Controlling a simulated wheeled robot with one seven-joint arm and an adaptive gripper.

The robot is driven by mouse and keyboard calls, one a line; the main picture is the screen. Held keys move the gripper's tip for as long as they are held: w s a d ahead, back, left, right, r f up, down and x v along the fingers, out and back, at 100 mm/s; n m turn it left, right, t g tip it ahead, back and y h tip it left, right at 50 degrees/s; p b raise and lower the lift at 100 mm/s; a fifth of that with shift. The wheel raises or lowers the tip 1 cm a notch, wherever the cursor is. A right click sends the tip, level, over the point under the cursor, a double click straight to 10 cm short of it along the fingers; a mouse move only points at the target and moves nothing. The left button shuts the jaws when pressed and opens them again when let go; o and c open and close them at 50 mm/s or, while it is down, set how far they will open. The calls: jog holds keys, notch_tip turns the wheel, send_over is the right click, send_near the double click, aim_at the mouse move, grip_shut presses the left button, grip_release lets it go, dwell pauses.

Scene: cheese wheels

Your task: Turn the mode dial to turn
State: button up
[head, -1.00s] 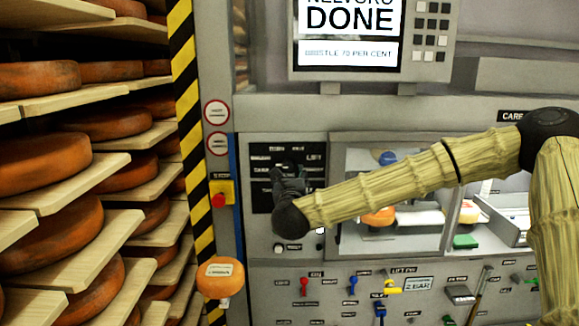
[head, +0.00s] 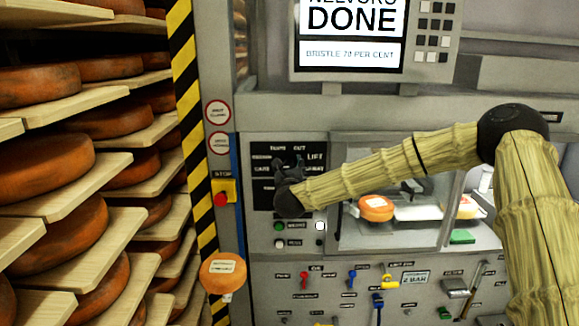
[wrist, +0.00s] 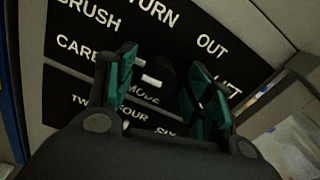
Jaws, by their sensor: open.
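The mode dial is a dark knob (wrist: 166,72) in the middle of a black label plate (head: 262,190). The wrist view shows the words TURN, OUT, LIFT, BRUSH and CARE around it and MODE below it. Small white marks show at the knob's left, but I cannot tell which word it points to. My gripper (wrist: 160,75) is open, with one green-padded finger on each side of the knob. I cannot tell whether the fingers touch it. In the head view my gripper (head: 289,168) covers the dial.
A lit screen (head: 350,30) above reads DONE and BRISTLE 70 PER CENT. A red stop button (head: 221,199) is left of the plate. A window with orange cheese (head: 376,208) is at the right. Several small levers and switches sit below. Shelves of cheese wheels (head: 45,165) fill the left.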

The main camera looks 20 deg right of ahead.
jog(key=shift+a, duration=0.1)
jog(key=shift+w, duration=0.1)
jog(key=shift+c, duration=1.2)
jog(key=c, duration=0.8)
jog(key=shift+f, duration=0.1)
